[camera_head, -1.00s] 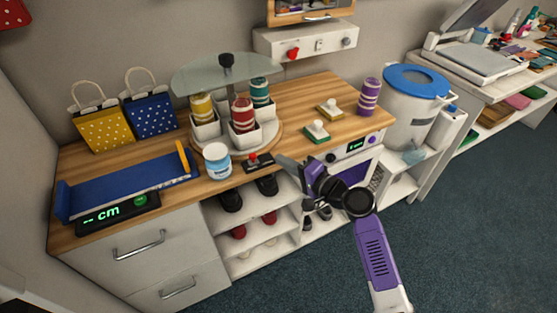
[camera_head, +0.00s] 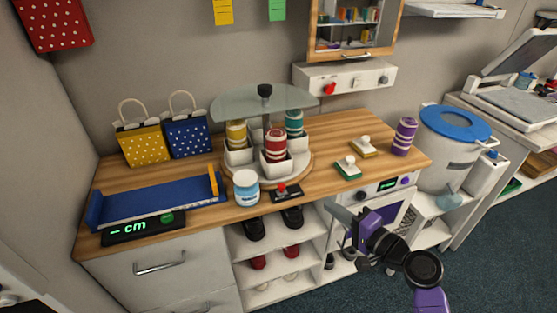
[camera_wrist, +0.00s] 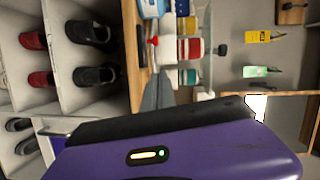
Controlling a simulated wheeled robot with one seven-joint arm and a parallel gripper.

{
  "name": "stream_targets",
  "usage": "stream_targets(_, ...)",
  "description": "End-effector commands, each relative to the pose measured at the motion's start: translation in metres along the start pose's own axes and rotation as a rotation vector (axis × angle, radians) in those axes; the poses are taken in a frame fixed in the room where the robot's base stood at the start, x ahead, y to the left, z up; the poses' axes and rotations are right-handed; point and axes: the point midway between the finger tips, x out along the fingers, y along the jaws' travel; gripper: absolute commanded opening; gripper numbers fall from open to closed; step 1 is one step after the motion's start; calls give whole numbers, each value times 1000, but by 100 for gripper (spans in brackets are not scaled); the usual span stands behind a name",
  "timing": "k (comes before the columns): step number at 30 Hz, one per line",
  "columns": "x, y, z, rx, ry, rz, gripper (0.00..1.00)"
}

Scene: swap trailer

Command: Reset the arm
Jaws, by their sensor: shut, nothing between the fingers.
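My purple and black arm reaches up from the lower right in the head view. My gripper (camera_head: 338,212) is at its end, in front of the counter's front edge, beside the shoe shelves and the white appliance with a green display. Its fingers are together with nothing seen between them, and it touches no object that I can make out. In the wrist view my gripper's grey finger (camera_wrist: 158,92) points up the picture, past the purple and black wrist housing.
The wooden counter (camera_head: 330,135) holds a carousel with colored jars (camera_head: 275,145), a blue-lidded jar (camera_head: 246,188), a red-button switch (camera_head: 285,192), stamps (camera_head: 348,168), gift bags (camera_head: 142,143) and a blue measuring tray (camera_head: 155,204). Shoe shelves (camera_head: 275,232) lie below. A blue-lidded bin (camera_head: 448,160) stands right.

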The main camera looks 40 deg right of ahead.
Motion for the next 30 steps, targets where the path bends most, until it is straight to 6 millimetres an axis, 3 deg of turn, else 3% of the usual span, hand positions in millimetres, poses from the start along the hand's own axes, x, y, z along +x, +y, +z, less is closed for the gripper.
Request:
stream_targets(8, 0, 0, -6, -23, 25, -2, 0)
stream_targets(12, -3, -8, -32, -152, 141, 12, 0)
stream_targets(16, -23, -4, -38, -335, 250, 71, 0)
stream_targets(23, -70, 4, -4, -664, 333, 165, 0)
stream_targets(30, -134, -8, 64, -1029, 315, 191, 0)
